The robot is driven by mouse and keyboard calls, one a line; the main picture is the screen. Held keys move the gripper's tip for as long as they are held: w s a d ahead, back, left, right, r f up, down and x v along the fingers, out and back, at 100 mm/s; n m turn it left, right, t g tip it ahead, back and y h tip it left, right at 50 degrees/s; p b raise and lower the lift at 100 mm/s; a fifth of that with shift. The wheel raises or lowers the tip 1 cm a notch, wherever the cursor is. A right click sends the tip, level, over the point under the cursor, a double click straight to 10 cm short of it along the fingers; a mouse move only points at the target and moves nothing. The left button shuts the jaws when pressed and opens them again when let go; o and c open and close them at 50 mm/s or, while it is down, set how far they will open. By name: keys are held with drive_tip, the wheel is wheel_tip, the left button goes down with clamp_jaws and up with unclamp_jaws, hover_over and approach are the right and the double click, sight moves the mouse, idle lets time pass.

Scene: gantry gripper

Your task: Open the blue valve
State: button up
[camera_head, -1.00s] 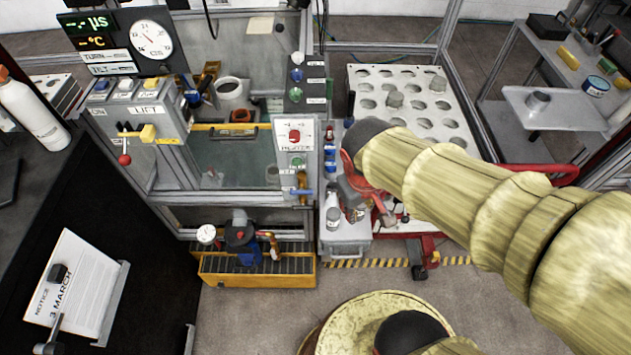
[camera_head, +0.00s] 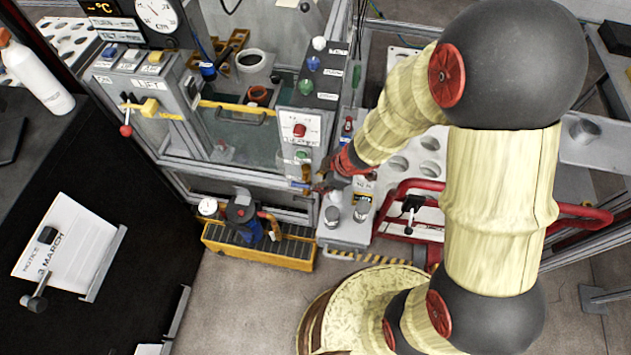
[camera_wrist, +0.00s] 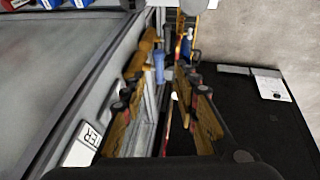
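The blue valve's handle (camera_wrist: 159,67) shows in the wrist view as a short blue bar beside a brass pipe (camera_wrist: 146,46). It lies ahead, between the lines of my two fingers. My gripper (camera_wrist: 164,80) is open, its fingers well apart, with no visible contact with the valve. In the head view my gripper (camera_head: 322,182) is at the lower right corner of the machine's front, close by the brass pipe (camera_head: 306,172). There the blue handle is small and hard to make out next to my fingers.
A panel with a red knob (camera_head: 299,130) is just above my gripper. A grey cart with metal cups (camera_head: 333,216) stands below and right. A yellow-edged pump tray (camera_head: 258,248) is on the floor. The floor (camera_head: 240,300) in front is clear.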

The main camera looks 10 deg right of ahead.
sight(303, 185)
drive_tip(key=shift+b+x, duration=2.5)
drive_tip(key=shift+x, duration=1.35)
drive_tip(key=shift+d, duration=0.15)
drive_tip(key=shift+c, duration=1.2)
clamp_jaws()
